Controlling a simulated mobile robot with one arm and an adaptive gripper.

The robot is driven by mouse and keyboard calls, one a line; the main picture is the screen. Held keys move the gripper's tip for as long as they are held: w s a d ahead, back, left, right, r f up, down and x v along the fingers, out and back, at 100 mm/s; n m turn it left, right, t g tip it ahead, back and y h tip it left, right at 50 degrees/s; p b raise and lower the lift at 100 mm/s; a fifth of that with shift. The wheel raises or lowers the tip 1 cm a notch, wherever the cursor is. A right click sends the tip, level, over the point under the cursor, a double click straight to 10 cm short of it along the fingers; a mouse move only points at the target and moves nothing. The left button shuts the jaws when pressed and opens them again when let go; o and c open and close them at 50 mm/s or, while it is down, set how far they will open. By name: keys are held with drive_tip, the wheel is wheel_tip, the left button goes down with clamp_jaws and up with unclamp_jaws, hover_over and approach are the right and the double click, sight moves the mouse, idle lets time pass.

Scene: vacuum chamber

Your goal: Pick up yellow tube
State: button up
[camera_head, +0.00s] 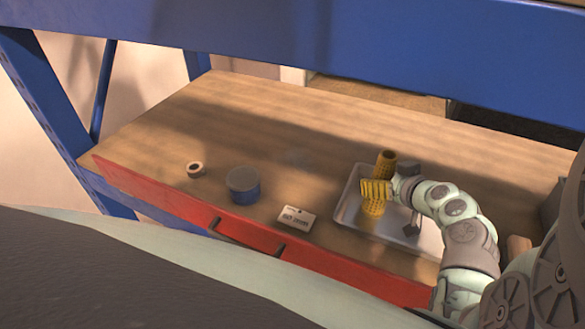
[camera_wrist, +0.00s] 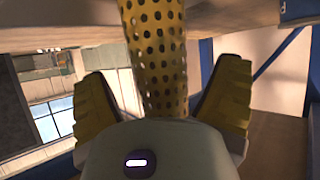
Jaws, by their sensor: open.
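The yellow tube (camera_head: 386,161) stands upright in a shallow metal tray (camera_head: 342,209) on the bench. It is perforated with rows of small holes, and its middle is hidden in the head view by a yellow finger pad of my gripper (camera_head: 376,190). In the wrist view the tube (camera_wrist: 157,50) rises between the two yellow-padded fingers of my gripper (camera_wrist: 164,88). The fingers are open, with a visible gap on each side of the tube. The tube's lower part is hidden there by the gripper body.
A blue shelf beam (camera_head: 400,55) crosses above the bench. The wooden top (camera_head: 270,120) behind is clear.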

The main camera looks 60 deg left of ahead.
drive_tip(key=shift+a+f, duration=0.35)
drive_tip(key=shift+a, duration=0.15)
drive_tip(key=shift+d, duration=0.1)
drive_tip(key=c, duration=1.2)
drive_tip(key=shift+c, duration=0.2)
drive_tip(key=shift+w+r, duration=0.1)
drive_tip(key=shift+r, duration=0.05)
